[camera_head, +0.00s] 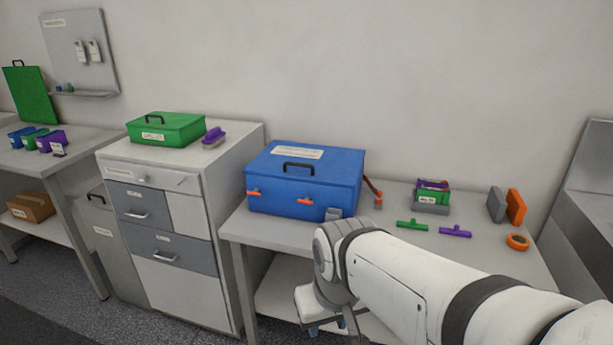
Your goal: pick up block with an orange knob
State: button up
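I cannot make out a block with an orange knob for certain. A grey block (496,205) and an orange block (516,207) stand upright side by side at the right of the table, with no knob visible on either. A blue case (305,187) with orange latches sits on the table's left part. My arm reaches in from the lower right, in front of the table. My gripper (326,328) points down at the bottom centre, partly hidden by my wrist; its opening cannot be seen.
The table (400,253) also bears a green tool (412,225), a purple tool (455,231), an orange ring (517,242) and a stack of small boxes (432,197). A drawer cabinet (170,245) with a green case (166,129) stands to the left.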

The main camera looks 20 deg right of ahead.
aim_at(378, 201)
jog(key=z, duration=0.35)
jog(key=i, duration=1.15)
jog(key=z, duration=0.75)
jog(key=i, duration=0.25)
jog(key=z, duration=0.35)
